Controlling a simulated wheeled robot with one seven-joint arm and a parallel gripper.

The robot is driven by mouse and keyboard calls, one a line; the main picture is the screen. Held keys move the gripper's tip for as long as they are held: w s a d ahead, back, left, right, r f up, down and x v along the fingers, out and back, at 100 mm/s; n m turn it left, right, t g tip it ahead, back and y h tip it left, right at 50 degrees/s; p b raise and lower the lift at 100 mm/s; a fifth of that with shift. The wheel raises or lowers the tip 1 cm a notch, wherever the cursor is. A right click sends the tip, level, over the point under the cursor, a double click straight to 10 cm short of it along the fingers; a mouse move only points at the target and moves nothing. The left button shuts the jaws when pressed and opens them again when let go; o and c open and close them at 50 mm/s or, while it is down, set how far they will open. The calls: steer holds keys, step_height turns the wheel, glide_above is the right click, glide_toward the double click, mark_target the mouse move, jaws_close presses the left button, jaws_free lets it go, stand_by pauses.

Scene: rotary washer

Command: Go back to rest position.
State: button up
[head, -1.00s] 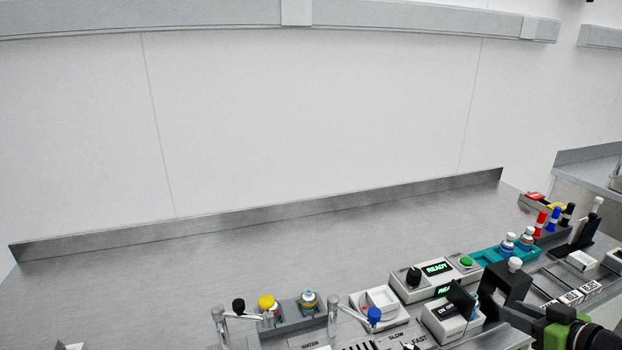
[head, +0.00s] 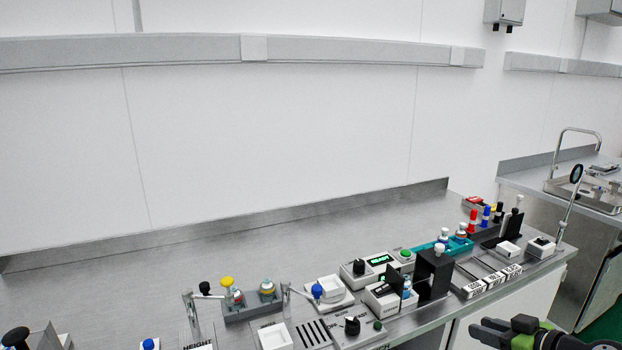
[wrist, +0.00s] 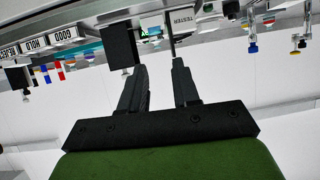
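My gripper (head: 482,331) shows at the bottom right of the head view, in front of the bench's front edge and apart from it. In the wrist view my gripper (wrist: 159,66) has its two dark fingers spread with a clear gap between them and nothing held. The steel bench (head: 330,228) stands behind it with the stations on top. The small tester box (head: 380,300), with a dark upright flap, and the black stand (head: 433,275) are the stations near the gripper side.
Several coloured markers (head: 485,215) stand at the far right. A sink counter (head: 575,190) is at the right. Room in front of the bench looks clear.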

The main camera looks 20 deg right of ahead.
steer(key=w+a+r+g+p, duration=0.1)
steer(key=a+r+g, duration=0.1)
steer(key=a, duration=0.6)
steer(key=w+a+r+n+g+p, duration=0.1)
steer(key=w+a+r+g+p, duration=0.15)
steer(key=a, duration=0.55)
steer(key=a+r+g+p, duration=0.1)
steer(key=a+g, duration=0.2)
steer(key=a, duration=0.5)
steer(key=s+a+r+m+h+p, duration=0.1)
steer(key=s+a+r, duration=0.2)
steer(key=s+a, duration=0.2)
steer(key=s+a+r+m+p, duration=0.1)
steer(key=s+a+r, duration=0.3)
steer(key=s, duration=0.6)
steer(key=shift+a+h+p, duration=0.4)
steer(key=shift+a+p, duration=0.15)
steer(key=shift+p, duration=0.1)
